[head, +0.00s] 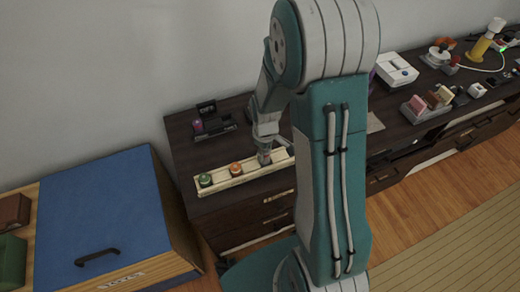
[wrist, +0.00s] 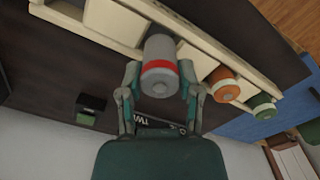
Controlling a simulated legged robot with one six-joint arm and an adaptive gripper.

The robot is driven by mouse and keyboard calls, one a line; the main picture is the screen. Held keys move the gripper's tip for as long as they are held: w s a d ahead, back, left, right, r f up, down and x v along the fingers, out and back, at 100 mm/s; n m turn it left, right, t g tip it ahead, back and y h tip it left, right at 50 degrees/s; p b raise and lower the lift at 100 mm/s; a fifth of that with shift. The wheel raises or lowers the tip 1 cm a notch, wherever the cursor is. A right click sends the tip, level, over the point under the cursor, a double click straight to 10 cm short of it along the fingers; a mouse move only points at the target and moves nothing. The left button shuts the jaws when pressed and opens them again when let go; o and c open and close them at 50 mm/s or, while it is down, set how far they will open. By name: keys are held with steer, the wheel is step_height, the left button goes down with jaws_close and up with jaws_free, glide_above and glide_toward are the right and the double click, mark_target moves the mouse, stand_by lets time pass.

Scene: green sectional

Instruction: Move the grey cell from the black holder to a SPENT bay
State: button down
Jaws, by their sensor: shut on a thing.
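My gripper (wrist: 160,90) is shut on the grey cell (wrist: 158,68), which has a red band and shows between the fingers in the wrist view. In the head view the grey cell (head: 264,158) is at the cream bay tray (head: 222,182); the tray also shows in the wrist view (wrist: 205,40). The cell overlaps the tray there, and I cannot tell whether its far end is seated in a bay. The tray holds a green cell (head: 205,180) and an orange cell (head: 236,169). The black holder (head: 218,130) stands behind the tray. Bay labels are not readable.
A purple item (head: 198,126) and a small black sign (head: 206,107) are by the holder. A blue-lidded box (head: 105,215) stands to the left. A white device (head: 396,69) and a rack of colored blocks (head: 428,105) are to the right. Dark tabletop lies bare around the tray.

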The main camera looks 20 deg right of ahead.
mark_target(265, 157)
steer(key=shift+d+f, duration=0.15)
steer(key=shift+f, duration=1.35)
steer(key=shift+c, duration=1.4)
jaws_free()
steer(key=shift+r, duration=0.1)
